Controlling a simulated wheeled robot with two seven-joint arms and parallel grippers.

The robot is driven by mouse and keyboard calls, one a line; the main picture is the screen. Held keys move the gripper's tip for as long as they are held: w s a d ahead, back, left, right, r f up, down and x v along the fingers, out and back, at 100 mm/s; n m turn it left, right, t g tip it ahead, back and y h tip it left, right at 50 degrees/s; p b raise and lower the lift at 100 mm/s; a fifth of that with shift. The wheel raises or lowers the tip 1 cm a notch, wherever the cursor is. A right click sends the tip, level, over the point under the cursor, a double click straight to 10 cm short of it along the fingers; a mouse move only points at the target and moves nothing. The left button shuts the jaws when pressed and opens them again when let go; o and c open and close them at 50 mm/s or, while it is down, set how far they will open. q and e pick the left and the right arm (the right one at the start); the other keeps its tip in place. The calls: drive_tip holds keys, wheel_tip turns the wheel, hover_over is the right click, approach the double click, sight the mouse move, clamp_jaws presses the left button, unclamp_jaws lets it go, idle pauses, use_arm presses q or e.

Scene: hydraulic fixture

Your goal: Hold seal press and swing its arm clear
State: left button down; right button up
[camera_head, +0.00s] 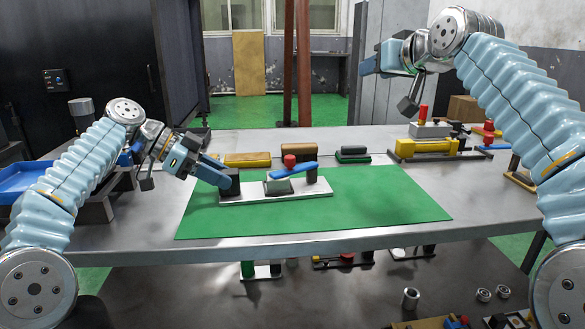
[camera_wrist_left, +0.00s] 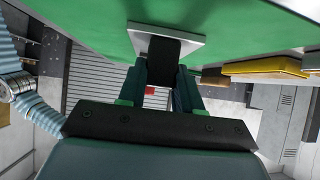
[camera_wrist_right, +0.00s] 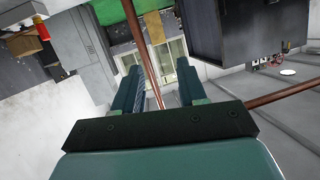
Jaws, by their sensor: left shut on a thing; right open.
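The seal press (camera_head: 276,199) lies on the green mat (camera_head: 370,194). It has a pale base plate, a blue arm (camera_head: 292,170) with a red knob (camera_head: 290,161), and a dark block at its left end. My left gripper (camera_head: 228,183) is shut on that dark block (camera_wrist_left: 170,48), which stands on the plate's end in the left wrist view. My right gripper (camera_head: 375,66) is open and empty, raised high above the back of the table and well apart from the press. The right wrist view shows nothing between its fingers (camera_wrist_right: 158,85).
Behind the mat stand a yellow block (camera_head: 247,160), a brown block (camera_head: 298,149) and a green-and-black block (camera_head: 352,154). A yellow fixture (camera_head: 425,147) is at the back right. A blue tray (camera_head: 22,178) is at the far left. The mat's right half is clear.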

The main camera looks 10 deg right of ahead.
drive_tip(key=a+f+n+g, duration=0.2)
drive_tip(key=a+f+g, duration=0.25)
drive_tip(key=a, duration=0.35)
drive_tip(key=n+g, duration=0.3)
drive_tip(key=g, duration=0.1)
approach(291, 158)
drive_tip(key=d+x, duration=0.1)
drive_tip(key=x, duration=0.2)
drive_tip(key=shift+a+x, duration=0.2)
drive_tip(key=shift+x, duration=1.45)
drive_tip(key=shift+a+x, duration=0.25)
drive_tip(key=shift+x, duration=1.4)
drive_tip(key=shift+r, duration=0.2)
drive_tip(key=shift+m, duration=0.3)
